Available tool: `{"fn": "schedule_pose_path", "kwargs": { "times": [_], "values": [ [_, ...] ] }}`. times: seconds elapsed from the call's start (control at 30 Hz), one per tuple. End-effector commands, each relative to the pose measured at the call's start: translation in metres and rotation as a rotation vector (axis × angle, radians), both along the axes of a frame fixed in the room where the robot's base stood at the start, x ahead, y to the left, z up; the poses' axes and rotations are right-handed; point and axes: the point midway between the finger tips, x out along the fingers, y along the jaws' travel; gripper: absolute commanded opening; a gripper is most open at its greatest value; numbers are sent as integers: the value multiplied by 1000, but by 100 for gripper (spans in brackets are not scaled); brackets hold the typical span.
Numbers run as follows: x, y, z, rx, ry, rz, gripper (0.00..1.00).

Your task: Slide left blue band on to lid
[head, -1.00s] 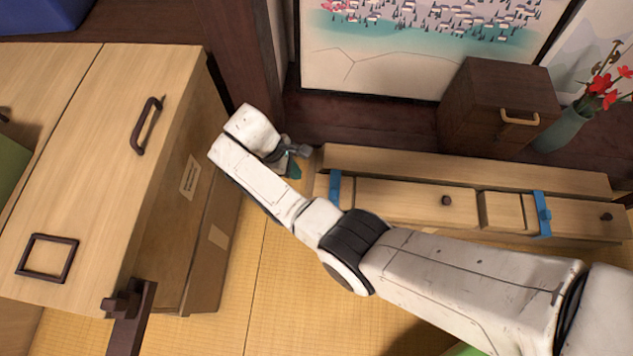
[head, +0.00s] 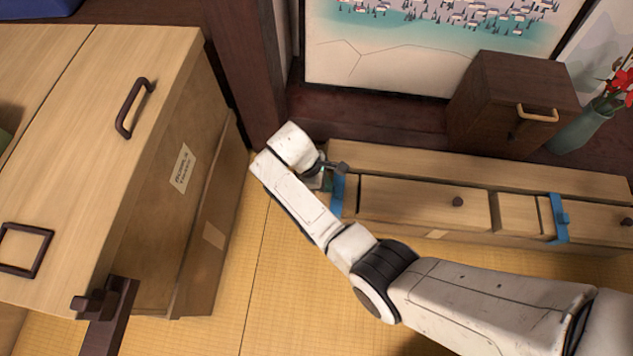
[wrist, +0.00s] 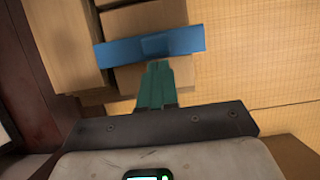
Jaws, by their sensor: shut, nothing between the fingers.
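The left blue band (head: 338,196) wraps across the left end of a long, low wooden box. It lies to the left of the lid (head: 410,205), a wooden panel with a dark round knob. In the wrist view the band (wrist: 185,40) runs across the wooden pieces. My gripper (head: 327,180) is at the band's left side, its teal fingers shut and empty. In the wrist view the fingertips (wrist: 158,66) are right at the band's near edge; I cannot tell whether they touch it. My arm comes in from the lower right.
A second blue band (head: 559,218) sits further right on the box. A dark small cabinet (head: 508,105) and a vase with red flowers (head: 578,130) stand behind. A large wooden cabinet (head: 170,170) stands at the left. The tatami floor (head: 275,290) in front is clear.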

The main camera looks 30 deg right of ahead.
Motion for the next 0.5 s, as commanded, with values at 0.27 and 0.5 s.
{"fn": "schedule_pose_path", "kwargs": {
  "times": [0.27, 0.5],
  "values": [
    [-2, -2, 0, -1, 1, 0, 0],
    [-5, -7, 3, -1, 2, -1, 0]
  ]
}}
